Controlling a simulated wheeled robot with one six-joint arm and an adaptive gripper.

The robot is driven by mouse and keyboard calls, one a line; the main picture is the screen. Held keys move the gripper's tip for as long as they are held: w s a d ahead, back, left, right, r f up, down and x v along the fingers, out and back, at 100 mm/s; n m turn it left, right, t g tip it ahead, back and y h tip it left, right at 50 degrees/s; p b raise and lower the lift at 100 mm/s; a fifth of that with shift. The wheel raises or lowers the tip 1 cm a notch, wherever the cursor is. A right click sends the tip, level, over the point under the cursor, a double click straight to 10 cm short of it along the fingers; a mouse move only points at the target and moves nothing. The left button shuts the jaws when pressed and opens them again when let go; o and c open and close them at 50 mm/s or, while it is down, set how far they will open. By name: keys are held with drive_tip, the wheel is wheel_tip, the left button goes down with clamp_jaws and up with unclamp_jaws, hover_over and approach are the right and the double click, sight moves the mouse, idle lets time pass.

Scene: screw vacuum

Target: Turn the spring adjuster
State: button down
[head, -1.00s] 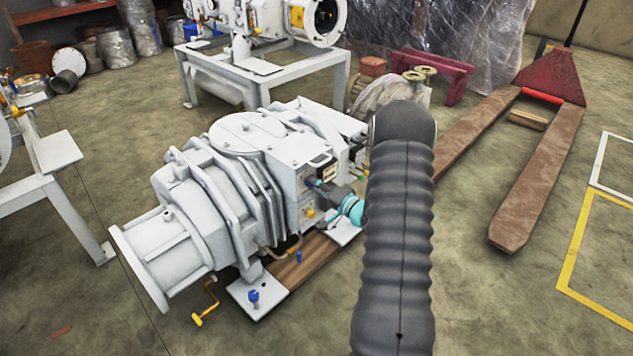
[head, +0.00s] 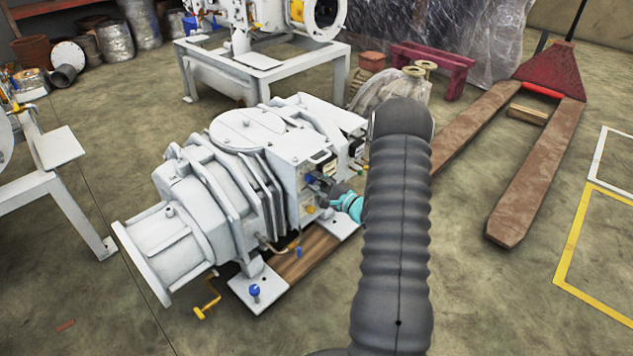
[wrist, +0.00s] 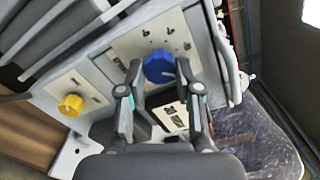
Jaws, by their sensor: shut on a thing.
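A blue knob (wrist: 158,64) sits on a pale panel with small dark marks around it in the wrist view. I take it as the spring adjuster. My gripper (wrist: 161,76) has one finger on each side of the knob and is shut on it. In the head view my gripper (head: 323,191) reaches the panel on the side of the white vacuum pump (head: 238,165). There the knob shows only as a small blue spot (head: 309,180), partly hidden by the gripper.
A yellow knob (wrist: 71,104) is on a neighbouring panel. A dark block with a white label (wrist: 172,115) lies below the blue knob. In the head view, a yellow crank (head: 207,300) is near the pump's foot. A pallet jack (head: 540,160) stands right; floor is open in front.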

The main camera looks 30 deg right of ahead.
drive_tip(key=shift+d+m, duration=0.1)
drive_tip(key=shift+m, duration=0.5)
drive_tip(key=c, duration=0.8)
unclamp_jaws()
drive_tip(key=v, duration=1.2)
